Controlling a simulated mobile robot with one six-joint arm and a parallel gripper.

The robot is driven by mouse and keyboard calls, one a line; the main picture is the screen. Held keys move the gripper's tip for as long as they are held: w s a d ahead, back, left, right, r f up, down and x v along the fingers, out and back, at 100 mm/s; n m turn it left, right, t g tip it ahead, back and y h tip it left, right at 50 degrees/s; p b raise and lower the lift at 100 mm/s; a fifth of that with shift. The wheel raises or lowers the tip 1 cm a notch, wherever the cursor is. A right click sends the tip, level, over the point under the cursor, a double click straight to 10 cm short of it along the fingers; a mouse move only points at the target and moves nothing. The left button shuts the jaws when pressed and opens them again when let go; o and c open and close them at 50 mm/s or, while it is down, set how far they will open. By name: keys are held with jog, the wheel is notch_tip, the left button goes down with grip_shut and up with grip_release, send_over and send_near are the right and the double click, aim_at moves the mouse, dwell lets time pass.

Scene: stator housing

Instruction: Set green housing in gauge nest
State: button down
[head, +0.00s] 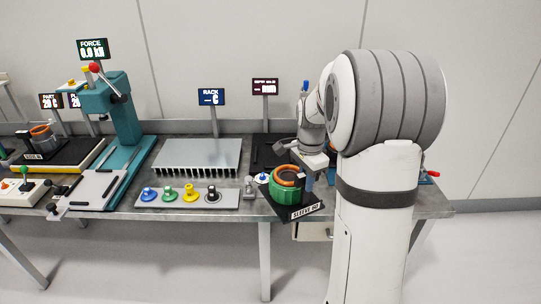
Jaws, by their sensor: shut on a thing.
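The green housing (284,190) is a ribbed green cylinder with an orange ring at its top. It appears upright on or just above a black stand (288,212) with a white label reading "SLEEVE HO…". My gripper (303,176) is at the housing's right rim, shut on it; the fingertips are partly hidden and small. Whether the housing touches the stand cannot be told. A black plate (264,152) under a display reading "mm" (265,87) lies behind it; it may be the gauge nest, but no label shows this.
A strip with blue, green, yellow and black knobbed plugs (190,197) lies left of the housing. Behind it is a finned grey rack (198,156). A teal press (122,115) stands farther left. My arm covers the bench's right side.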

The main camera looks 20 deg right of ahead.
jog(key=s+d+r+m, duration=0.2)
jog(key=d+r+m, duration=0.1)
jog(key=r+m, duration=0.2)
notch_tip(320, 180, up, 2)
jog(key=shift+s+r, duration=0.15)
jog(key=shift+s, duration=0.15)
